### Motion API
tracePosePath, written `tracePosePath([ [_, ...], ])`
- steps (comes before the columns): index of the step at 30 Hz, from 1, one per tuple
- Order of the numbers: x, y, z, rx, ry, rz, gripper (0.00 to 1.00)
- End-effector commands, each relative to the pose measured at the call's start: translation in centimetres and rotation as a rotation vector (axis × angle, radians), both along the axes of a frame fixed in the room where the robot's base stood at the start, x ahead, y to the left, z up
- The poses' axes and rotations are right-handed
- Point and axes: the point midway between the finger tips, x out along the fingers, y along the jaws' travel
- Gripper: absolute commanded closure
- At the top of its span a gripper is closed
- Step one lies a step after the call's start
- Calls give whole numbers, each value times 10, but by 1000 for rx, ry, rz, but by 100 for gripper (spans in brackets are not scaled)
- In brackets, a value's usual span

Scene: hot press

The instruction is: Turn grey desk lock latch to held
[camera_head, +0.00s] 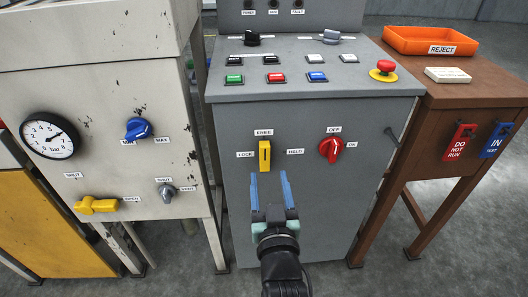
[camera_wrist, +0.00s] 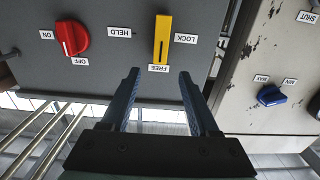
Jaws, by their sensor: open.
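The grey desk (camera_head: 308,193) has a yellow lock latch (camera_head: 264,156) on its front panel. The latch stands upright, in line with the FREE label above it; LOCK is to its left and HELD to its right. In the wrist view, which is upside down, the latch (camera_wrist: 162,38) lies just beyond my fingertips, with the FREE label nearest them. My gripper (camera_head: 270,180) is open and empty, its blue fingers in front of the panel and just below the latch in the head view. The gripper (camera_wrist: 159,75) looks apart from the latch.
The desk top carries buttons and a red emergency stop (camera_head: 383,71). A worn pale machine (camera_head: 95,110) stands left; a brown table (camera_head: 465,100) with an orange tray (camera_head: 400,41) stands right.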

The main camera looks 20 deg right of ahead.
Motion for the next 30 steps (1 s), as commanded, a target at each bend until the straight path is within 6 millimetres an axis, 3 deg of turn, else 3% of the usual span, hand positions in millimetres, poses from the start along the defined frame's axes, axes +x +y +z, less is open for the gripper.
tracePosePath([
  [9,54,-16,-1,-1,-3,0,39],
  [15,78,-22,-1,0,-1,0,39],
  [29,88,-25,1,-1,0,0,39],
  [30,88,-25,1,-1,0,0,42],
])
